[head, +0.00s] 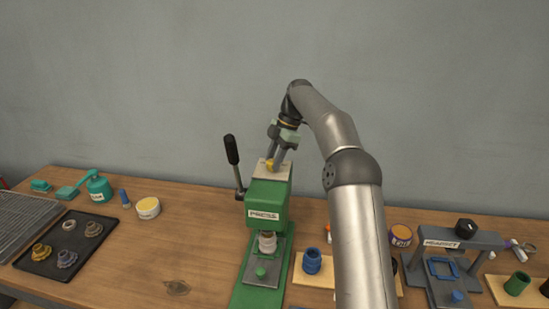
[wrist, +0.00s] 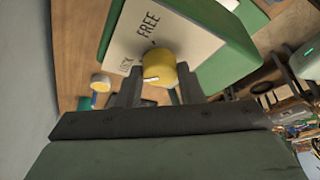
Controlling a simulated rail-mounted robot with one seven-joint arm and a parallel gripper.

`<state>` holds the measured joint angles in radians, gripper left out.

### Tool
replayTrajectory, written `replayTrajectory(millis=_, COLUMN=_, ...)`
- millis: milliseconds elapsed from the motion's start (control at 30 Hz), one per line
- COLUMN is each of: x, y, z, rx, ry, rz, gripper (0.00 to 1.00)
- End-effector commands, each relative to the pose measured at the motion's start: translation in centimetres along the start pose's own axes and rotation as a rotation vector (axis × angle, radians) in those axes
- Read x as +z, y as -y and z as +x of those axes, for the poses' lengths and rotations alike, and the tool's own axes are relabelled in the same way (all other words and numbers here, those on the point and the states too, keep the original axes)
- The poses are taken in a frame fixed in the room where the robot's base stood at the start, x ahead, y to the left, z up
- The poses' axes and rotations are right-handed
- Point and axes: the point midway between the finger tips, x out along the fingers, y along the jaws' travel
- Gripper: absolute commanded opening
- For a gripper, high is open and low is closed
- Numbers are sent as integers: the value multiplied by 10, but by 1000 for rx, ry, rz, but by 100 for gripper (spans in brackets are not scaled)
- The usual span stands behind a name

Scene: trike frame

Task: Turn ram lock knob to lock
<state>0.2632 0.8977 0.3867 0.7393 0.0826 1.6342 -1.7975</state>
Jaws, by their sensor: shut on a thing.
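The yellow ram lock knob (wrist: 159,66) sits on the cream label plate (wrist: 190,45) on top of the green press (head: 268,194). The plate reads LOCK at left and FREE above it in the wrist view. A white mark shows on the knob's near side; I cannot tell which word the knob is set to. My gripper (wrist: 160,84) is shut on the knob, with one finger on each side. In the head view my gripper (head: 274,158) reaches down to the press top, and the knob (head: 269,164) shows small between the fingers.
The press's black-handled lever (head: 232,150) stands up left of the press head. A blue cup-like part (head: 312,261) and a grey headset stand (head: 460,238) are to the right. Wood between tray and press is mostly clear.

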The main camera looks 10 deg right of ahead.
Motion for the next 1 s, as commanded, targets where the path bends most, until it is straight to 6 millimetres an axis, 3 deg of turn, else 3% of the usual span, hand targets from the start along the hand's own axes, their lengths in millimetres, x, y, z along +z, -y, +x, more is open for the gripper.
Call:
replayTrajectory(millis=100, x=0, y=0, z=0, rx=1, ry=0, rz=-2, gripper=11)
replayTrajectory(millis=133, x=0, y=0, z=0, rx=1, ry=0, rz=-1, gripper=37)
replayTrajectory(millis=200, x=0, y=0, z=0, rx=1, ry=0, rz=-1, gripper=56)
replayTrajectory(millis=567, x=-1, y=0, z=-3, rx=2, ry=0, rz=0, gripper=56)
replayTrajectory(millis=800, x=-13, y=-1, z=-30, rx=4, ry=0, rz=-3, gripper=56)
replayTrajectory(millis=1000, x=-29, y=26, z=-54, rx=4, ry=2, rz=-1, gripper=56)
